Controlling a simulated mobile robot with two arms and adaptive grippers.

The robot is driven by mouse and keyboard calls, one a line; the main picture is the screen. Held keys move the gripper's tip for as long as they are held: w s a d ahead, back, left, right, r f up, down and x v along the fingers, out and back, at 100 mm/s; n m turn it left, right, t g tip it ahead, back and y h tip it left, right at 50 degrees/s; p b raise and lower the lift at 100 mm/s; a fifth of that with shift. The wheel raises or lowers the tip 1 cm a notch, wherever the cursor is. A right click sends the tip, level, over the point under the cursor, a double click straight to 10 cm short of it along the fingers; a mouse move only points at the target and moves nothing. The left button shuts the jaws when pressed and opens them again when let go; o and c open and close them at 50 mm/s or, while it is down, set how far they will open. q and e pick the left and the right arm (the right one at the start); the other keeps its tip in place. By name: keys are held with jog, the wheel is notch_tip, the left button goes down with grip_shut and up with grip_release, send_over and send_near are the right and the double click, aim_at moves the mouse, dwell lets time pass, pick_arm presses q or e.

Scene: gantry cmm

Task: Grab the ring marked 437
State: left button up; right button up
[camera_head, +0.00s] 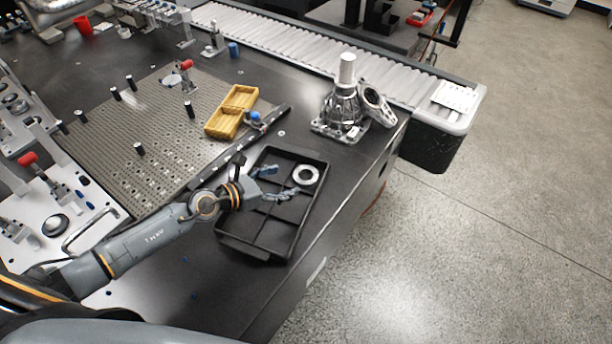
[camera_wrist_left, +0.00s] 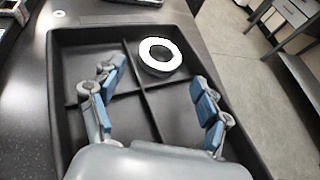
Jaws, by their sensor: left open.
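A ring (camera_head: 306,175) with a pale top face and a dark inside lies in the far right compartment of a black divided tray (camera_head: 257,249). It also shows in the left wrist view (camera_wrist_left: 160,56), beyond the fingers; no marking on it can be read. My left gripper (camera_head: 279,183) is open and empty over the tray, a little left of the ring in the head view. In the left wrist view its blue-padded fingers (camera_wrist_left: 158,95) stand wide apart, with the ring farther out and between their lines. My right gripper is not in view.
A yellow box (camera_head: 231,111) lies left of the tray's far side, by a perforated plate (camera_head: 150,140). A metal housing (camera_head: 342,108) stands near the table's right corner. A roller conveyor (camera_head: 300,47) runs behind. The other tray compartments look empty.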

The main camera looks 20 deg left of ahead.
aim_at(312, 174)
pick_arm(q)
jog(key=x, duration=0.7)
jog(key=shift+s+b, duration=0.1)
jog(key=shift+b, duration=0.2)
jog(key=shift+s, duration=0.1)
jog(key=shift+f, duration=0.1)
jog(key=c, duration=0.5)
jog(key=shift+f, duration=0.1)
jog(key=c, duration=0.7)
jog(key=shift+c, duration=0.5)
